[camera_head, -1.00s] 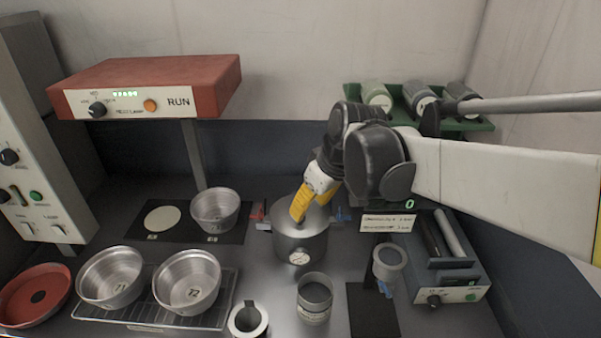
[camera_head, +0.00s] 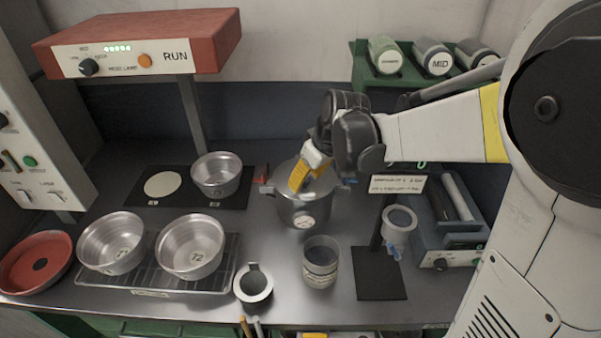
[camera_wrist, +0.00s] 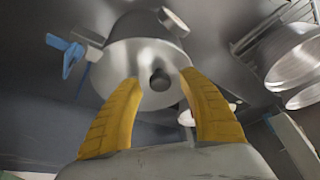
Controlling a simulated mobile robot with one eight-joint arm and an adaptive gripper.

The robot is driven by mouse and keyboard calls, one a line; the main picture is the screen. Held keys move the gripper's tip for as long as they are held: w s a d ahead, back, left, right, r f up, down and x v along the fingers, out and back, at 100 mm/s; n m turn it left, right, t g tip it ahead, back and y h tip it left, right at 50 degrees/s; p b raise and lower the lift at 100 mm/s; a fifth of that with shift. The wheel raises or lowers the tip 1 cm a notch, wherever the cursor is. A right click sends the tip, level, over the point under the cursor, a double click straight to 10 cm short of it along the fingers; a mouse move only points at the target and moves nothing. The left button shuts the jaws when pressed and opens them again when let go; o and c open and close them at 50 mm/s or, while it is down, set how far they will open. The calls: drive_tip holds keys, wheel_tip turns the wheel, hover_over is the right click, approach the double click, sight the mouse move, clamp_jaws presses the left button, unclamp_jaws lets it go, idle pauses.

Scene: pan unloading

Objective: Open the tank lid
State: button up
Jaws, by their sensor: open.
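The tank (camera_head: 303,212) is a round metal pot with a gauge on its front, standing on the counter. Its lid (camera_wrist: 118,70) is a shiny disc with a dark knob (camera_wrist: 160,80) in the middle, and looks seated on the tank. A blue-handled clamp (camera_wrist: 66,52) shows at the tank's side in the wrist view; a red one (camera_head: 260,180) shows at its left in the head view. My gripper (camera_head: 299,183) is over the lid. In the wrist view its yellow fingers (camera_wrist: 161,95) are open, one on each side of the knob, with nothing between them gripped.
Metal pans (camera_head: 112,243) stand on a rack at the left, with another pan (camera_head: 216,175) behind on a dark mat. A grey cup (camera_head: 320,262) and a small jug (camera_head: 253,285) stand in front of the tank. A funnel stand (camera_head: 398,226) is to its right.

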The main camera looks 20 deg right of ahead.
clamp_jaws()
drive_tip(key=shift+r, duration=0.1)
